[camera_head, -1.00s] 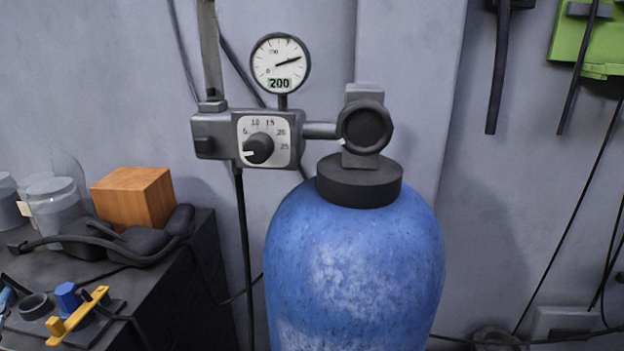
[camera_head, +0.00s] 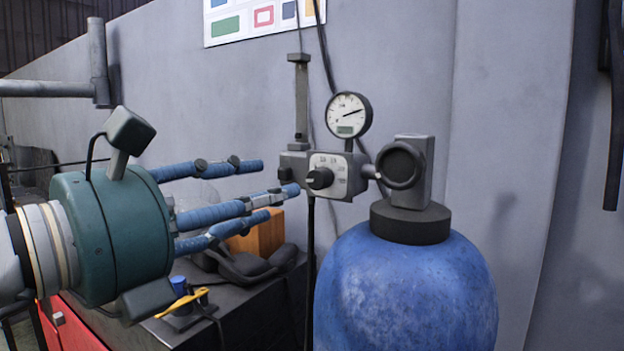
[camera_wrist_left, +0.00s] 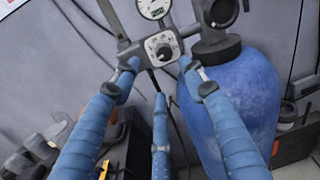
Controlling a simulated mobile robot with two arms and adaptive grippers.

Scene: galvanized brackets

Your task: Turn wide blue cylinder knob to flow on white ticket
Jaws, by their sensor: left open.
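The wide blue cylinder (camera_head: 405,290) stands upright at the right, with a grey regulator on its neck. The regulator has a small black knob (camera_head: 319,178) on a white numbered dial plate (camera_head: 350,177); the knob's white mark points left. A round gauge (camera_head: 347,113) sits above. My left gripper (camera_head: 274,190) has three blue fingers, spread open and empty, left of the knob. In the left wrist view the knob (camera_wrist_left: 163,50) appears beyond the fingertips (camera_wrist_left: 158,76), between the upper two, and no contact shows. I cannot make out a white ticket now. My right gripper is not in view.
A dark bench (camera_head: 245,318) at lower left holds an orange-brown block (camera_head: 262,236), a black hose, and a blue-capped fitting with a yellow handle (camera_head: 182,303). A grey wall (camera_head: 420,60) stands close behind the regulator. A dark hose (camera_head: 614,110) hangs at far right.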

